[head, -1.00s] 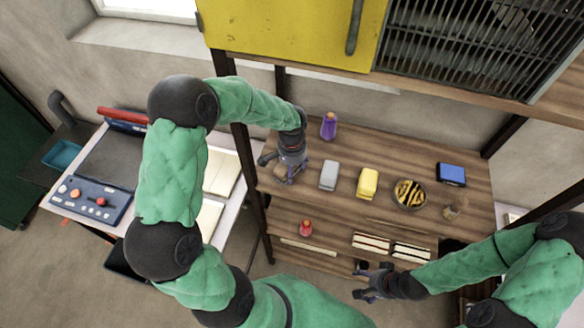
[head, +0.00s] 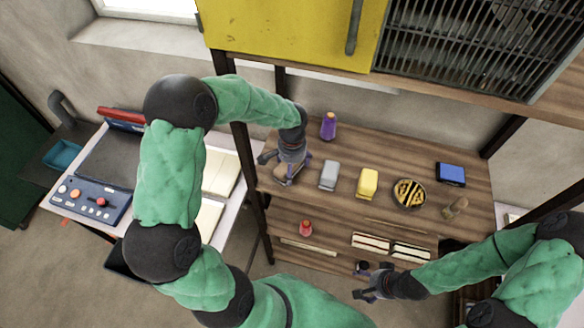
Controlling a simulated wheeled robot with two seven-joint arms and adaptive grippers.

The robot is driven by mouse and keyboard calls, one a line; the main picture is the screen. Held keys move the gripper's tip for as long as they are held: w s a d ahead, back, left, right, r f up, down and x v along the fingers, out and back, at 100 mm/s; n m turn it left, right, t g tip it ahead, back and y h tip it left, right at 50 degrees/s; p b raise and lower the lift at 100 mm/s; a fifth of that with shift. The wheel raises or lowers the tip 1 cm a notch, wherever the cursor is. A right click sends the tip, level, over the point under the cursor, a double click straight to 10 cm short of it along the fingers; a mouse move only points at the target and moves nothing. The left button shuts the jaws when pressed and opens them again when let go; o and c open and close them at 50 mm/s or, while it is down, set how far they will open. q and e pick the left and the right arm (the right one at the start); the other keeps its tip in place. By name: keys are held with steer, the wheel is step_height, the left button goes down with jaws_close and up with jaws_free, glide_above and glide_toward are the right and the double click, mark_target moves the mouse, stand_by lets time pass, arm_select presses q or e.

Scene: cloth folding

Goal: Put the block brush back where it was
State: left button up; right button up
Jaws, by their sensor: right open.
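A tan, block-shaped thing, seemingly the block brush (head: 282,173), shows at the left end of the wooden shelf top, partly hidden by my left gripper. My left gripper (head: 285,168) points down right at it, with a finger on each side. I cannot tell whether the fingers press on it or whether it rests on the wood. My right gripper (head: 368,284) is open and empty, low in front of the shelf's front edge, away from the tan thing.
On the shelf top (head: 330,205) stand a purple bottle (head: 328,127), a grey block (head: 329,175), a yellow block (head: 367,183), a bowl (head: 409,193), a blue box (head: 451,174) and a small brownish object (head: 455,208). A red bottle (head: 305,228) is nearer the front.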

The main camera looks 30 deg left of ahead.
arm_select(q)
step_height(320, 180, up, 7)
steer(key=shift+f, duration=0.15)
stand_by(0.4)
